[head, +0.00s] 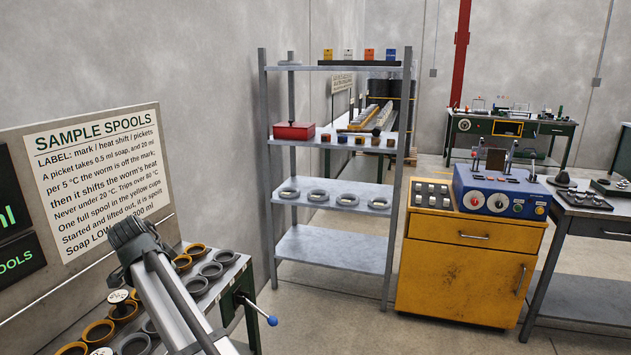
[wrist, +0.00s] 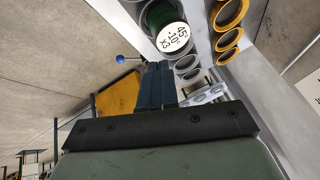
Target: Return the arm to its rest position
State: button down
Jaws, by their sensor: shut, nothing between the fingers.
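My gripper (wrist: 157,70) shows in the wrist view with its two dark blue fingers side by side, shut and empty. Beyond and above the fingertips is a green spool (wrist: 157,14) with a white label reading "45° -10° X3"; a gap shows no clear contact. In the head view my arm rises from the bottom over the front part of the spool bench (head: 226,280). The fingers cannot be made out in that view.
Yellow cups (head: 98,331) and grey cups (head: 211,270) line the bench, some holding spools. A lever with a blue knob (head: 272,321) sticks out at its right.

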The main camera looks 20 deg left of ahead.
jog(key=w+d+f+n+g+h, duration=0.1)
jog(key=w+d+f, duration=0.5)
jog(key=d+f, duration=0.35)
jog(key=w+d+f+g+h, duration=0.1)
jog(key=w+d+f, duration=0.6)
jog(key=d+f, duration=0.25)
jog(key=s+d+f+n+g+h, duration=0.1)
jog(key=s+d+f+n+g, duration=0.15)
jog(key=d+f, duration=1.9)
jog(key=s+d+f+g, duration=0.2)
jog(key=s+d+f, duration=0.6)
jog(key=d, duration=0.3)
jog(key=s+d+f+g, duration=0.3)
jog(key=s+d+f, duration=0.45)
jog(key=d, duration=0.35)
jog(key=s+d+f+g+y, duration=0.1)
jog(key=s+d, duration=0.4)
jog(key=s, duration=0.6)
jog(key=s+d+f+g, duration=0.2)
jog(key=s+d+f, duration=0.1)
jog(key=s, duration=0.8)
jog(key=shift+d+f+y, duration=0.25)
jog(key=shift+d+y, duration=0.15)
jog(key=shift+d, duration=0.45)
